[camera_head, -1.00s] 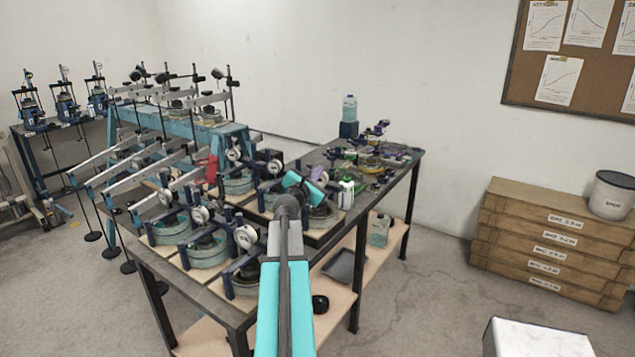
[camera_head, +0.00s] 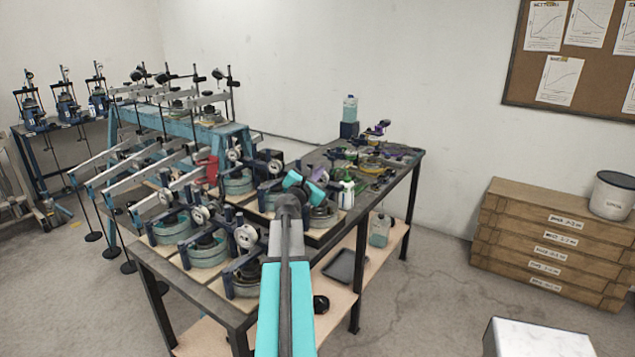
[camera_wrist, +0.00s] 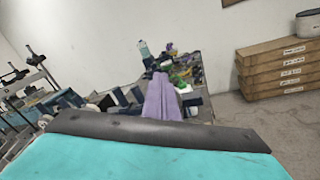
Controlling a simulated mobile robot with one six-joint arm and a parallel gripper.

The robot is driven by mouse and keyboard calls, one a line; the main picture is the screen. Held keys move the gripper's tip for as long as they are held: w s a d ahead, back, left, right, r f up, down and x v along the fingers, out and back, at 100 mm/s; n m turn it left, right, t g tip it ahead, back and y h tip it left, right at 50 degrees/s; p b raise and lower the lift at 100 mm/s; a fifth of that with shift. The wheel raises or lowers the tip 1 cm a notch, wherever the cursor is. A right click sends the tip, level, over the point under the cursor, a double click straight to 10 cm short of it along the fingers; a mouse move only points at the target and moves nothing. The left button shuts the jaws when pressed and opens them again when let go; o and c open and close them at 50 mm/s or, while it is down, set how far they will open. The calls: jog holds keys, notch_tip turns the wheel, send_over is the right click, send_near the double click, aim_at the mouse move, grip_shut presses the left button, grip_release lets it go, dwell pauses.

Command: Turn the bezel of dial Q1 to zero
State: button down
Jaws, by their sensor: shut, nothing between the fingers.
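Several dial gauges with white round faces sit on round, pale green-grey cells on the near bench. One dial (camera_head: 245,237) is at the front, another (camera_head: 200,215) is left of it, and one (camera_head: 233,154) is farther back. No label is readable, so I cannot tell which is Q1. My gripper (camera_wrist: 161,78) shows in the wrist view as two purple fingers lying together, shut and empty. They point toward the far part of the bench, with no clear contact.
The bench (camera_head: 205,305) is crowded with cells and dark brackets. Teal lever frames (camera_head: 180,125) with long metal arms stand behind on the left. A bottle (camera_head: 349,108) stands at the far end. Stacked wooden boxes (camera_head: 550,240) are at right, with open floor between.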

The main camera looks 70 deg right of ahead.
jog(key=shift+s+f+b, duration=0.4)
jog(key=shift+s+f, duration=0.15)
jog(key=shift+s, duration=0.2)
dwell(0.5)
jog(key=shift+s+r+p, duration=0.3)
jog(key=shift+r, duration=0.1)
jog(key=shift+a, duration=0.2)
dwell(0.3)
jog(key=shift+a, duration=2.85)
